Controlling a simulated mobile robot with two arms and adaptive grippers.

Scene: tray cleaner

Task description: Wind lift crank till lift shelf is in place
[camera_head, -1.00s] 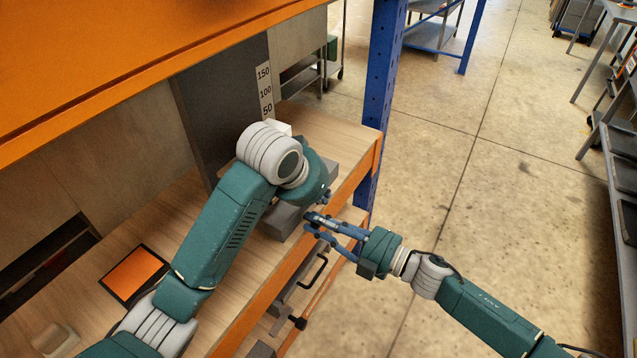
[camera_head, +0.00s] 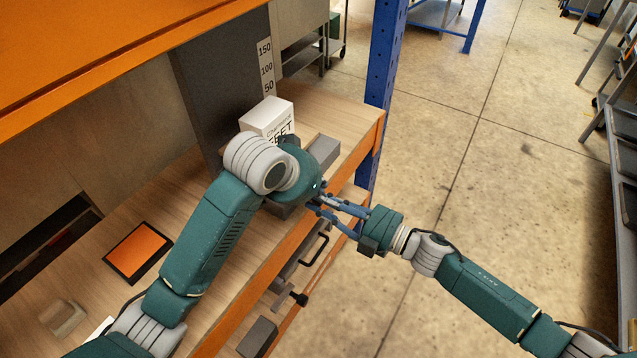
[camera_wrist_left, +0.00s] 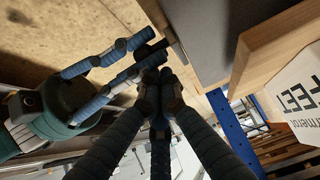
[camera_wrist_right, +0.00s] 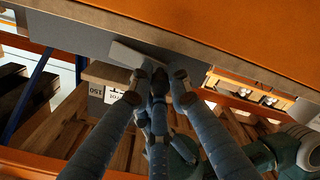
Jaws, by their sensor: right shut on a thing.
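A white box marked "FEET" (camera_head: 268,118) sits by the grey upright panel (camera_head: 215,85) with a scale (camera_head: 266,70) reading 50, 100, 150. A grey block (camera_head: 324,150), perhaps the lift shelf, shows beside it. My left gripper is mostly hidden behind its wrist in the head view; in the left wrist view its fingers (camera_wrist_left: 160,85) are together with nothing visible between them. My right gripper (camera_head: 325,203) reaches in close to the left hand. In the right wrist view its fingers (camera_wrist_right: 157,80) close at a light grey piece (camera_wrist_right: 137,56), perhaps the crank; the contact is partly hidden.
A wooden bench top (camera_head: 195,230) has an orange-edged front. An orange shelf (camera_head: 100,50) hangs above. A blue post (camera_head: 385,70) stands at the right. An orange panel (camera_head: 138,252) lies on the bench. A black handle (camera_head: 315,250) is below the edge.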

